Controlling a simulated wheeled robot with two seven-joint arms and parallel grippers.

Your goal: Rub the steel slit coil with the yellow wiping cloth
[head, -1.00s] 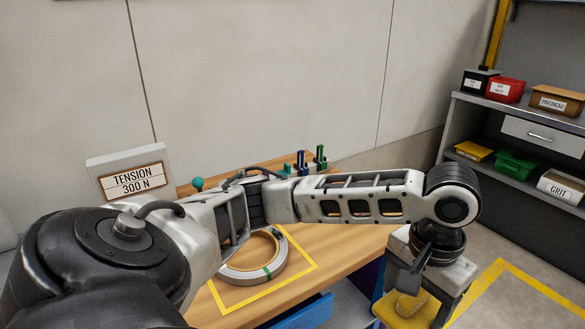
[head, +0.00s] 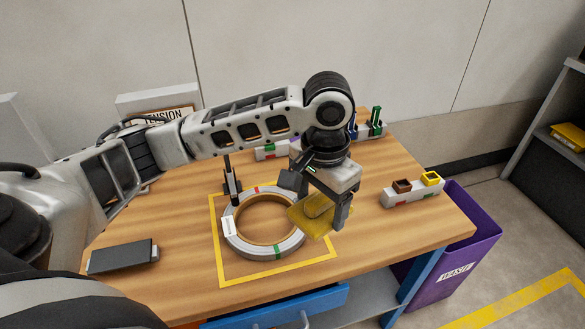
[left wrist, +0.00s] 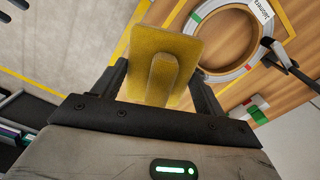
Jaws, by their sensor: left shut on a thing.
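The steel slit coil (head: 258,250) lies flat on the wooden table inside a yellow taped square. It has a white label and red and green marks, and also shows in the left wrist view (left wrist: 222,74). My left gripper (head: 318,200) is shut on the yellow wiping cloth (head: 308,220) by a raised grip. In the head view the cloth overlaps the coil's right edge; I cannot tell whether they touch. In the left wrist view the cloth (left wrist: 152,52) sits between the fingers, beside the coil. My right gripper is not in view.
A dark upright tool (head: 231,182) stands at the coil's far left rim. A dark flat block (head: 122,257) lies at the table's left. A small holder with brown and yellow blocks (head: 412,190) is at the right, before a purple bin (head: 462,245). The table front is clear.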

